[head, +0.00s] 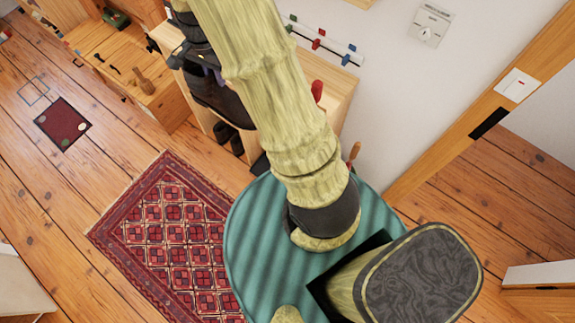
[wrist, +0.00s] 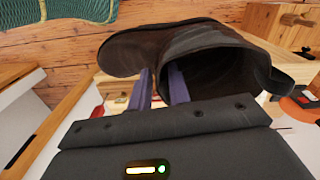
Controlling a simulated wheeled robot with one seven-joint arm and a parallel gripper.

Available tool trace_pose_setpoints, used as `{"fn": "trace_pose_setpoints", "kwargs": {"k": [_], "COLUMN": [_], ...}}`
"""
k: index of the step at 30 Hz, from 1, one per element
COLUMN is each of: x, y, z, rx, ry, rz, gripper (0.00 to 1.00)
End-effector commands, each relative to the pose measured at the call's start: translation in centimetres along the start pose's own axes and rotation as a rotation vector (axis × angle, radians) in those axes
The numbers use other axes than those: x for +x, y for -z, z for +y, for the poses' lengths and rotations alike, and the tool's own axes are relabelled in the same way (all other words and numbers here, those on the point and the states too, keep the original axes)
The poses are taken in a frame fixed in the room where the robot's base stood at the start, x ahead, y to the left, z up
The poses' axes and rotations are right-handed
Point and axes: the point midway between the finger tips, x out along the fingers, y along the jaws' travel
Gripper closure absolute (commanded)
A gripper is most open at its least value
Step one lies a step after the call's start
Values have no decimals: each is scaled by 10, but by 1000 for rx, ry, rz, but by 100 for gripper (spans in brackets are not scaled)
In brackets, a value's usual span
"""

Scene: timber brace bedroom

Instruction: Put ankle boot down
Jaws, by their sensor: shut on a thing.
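A dark brown ankle boot (wrist: 215,60) fills the upper middle of the wrist view, its open top facing the camera. My gripper (wrist: 162,88) is shut on the boot, with its bluish-purple fingers at the boot's opening. In the head view my arm covers much of the scene. The dark boot (head: 222,103) shows beside the arm, over a low wooden shelf unit (head: 340,88). I cannot tell whether the boot touches the unit.
Dark footwear (head: 226,134) stands in the shelf unit's lower part. A wall rail with coloured hooks (head: 318,42) runs above it. A wooden bench (head: 140,85) with small items stands to the left. A red patterned rug (head: 170,230) lies on the open plank floor.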

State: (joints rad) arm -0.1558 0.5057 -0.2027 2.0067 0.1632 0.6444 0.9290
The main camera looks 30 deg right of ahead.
Motion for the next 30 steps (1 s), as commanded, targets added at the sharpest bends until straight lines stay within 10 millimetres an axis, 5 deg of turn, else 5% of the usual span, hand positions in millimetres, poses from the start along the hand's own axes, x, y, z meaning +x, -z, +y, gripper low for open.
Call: {"fn": "trace_pose_setpoints", "kwargs": {"k": [11,30], "x": [24,159], "y": [1,5], "z": [-1,-6], "rx": [-32,-278], "ry": [-1,-14], "rz": [-1,-9], "gripper": [100,100]}}
